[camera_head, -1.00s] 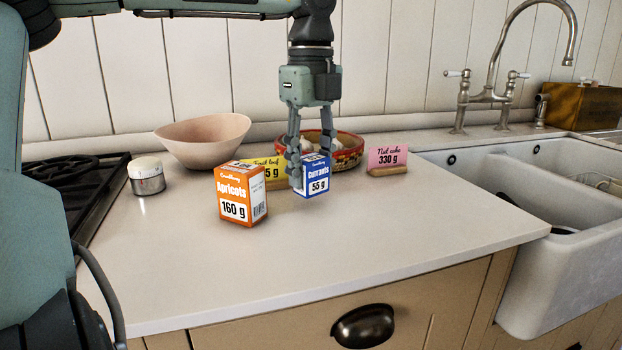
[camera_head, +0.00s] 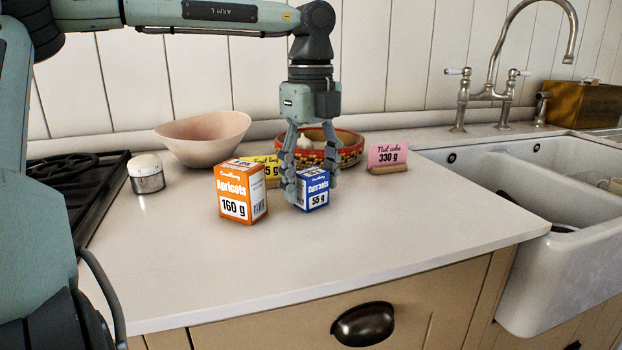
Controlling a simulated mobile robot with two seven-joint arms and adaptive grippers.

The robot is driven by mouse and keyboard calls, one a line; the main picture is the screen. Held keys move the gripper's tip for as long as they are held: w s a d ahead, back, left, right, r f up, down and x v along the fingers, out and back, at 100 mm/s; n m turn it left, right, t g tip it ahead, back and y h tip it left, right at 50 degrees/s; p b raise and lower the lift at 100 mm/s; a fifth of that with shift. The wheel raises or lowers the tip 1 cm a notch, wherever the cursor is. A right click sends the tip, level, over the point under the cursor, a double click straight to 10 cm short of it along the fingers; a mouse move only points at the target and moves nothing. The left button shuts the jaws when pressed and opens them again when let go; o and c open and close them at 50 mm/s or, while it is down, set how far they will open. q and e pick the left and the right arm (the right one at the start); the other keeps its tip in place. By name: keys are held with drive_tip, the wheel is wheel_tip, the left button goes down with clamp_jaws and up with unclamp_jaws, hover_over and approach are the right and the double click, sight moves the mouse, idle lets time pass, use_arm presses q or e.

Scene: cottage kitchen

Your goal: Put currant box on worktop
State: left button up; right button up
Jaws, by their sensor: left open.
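The blue and white currant box (camera_head: 317,195), marked 55 g, stands upright on the pale worktop (camera_head: 360,235), to the right of the orange apricot box (camera_head: 240,192). My left gripper (camera_head: 311,182) points straight down over it, open, with its fingers on either side of the box. The left finger covers part of the box's left side; I cannot tell whether the fingers still touch it. My right gripper is not in view.
Close behind are a yellow label (camera_head: 272,170), a patterned red bowl (camera_head: 350,152) and a pink label (camera_head: 388,155). A pink bowl (camera_head: 205,142), a small jar (camera_head: 147,174) and the hob (camera_head: 75,185) are left. The sink (camera_head: 520,240) is right. The front worktop is clear.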

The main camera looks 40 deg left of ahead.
sight(311, 171)
use_arm(q)
wheel_tip(311, 171, up, 11)
drive_tip(key=shift+r, duration=0.55)
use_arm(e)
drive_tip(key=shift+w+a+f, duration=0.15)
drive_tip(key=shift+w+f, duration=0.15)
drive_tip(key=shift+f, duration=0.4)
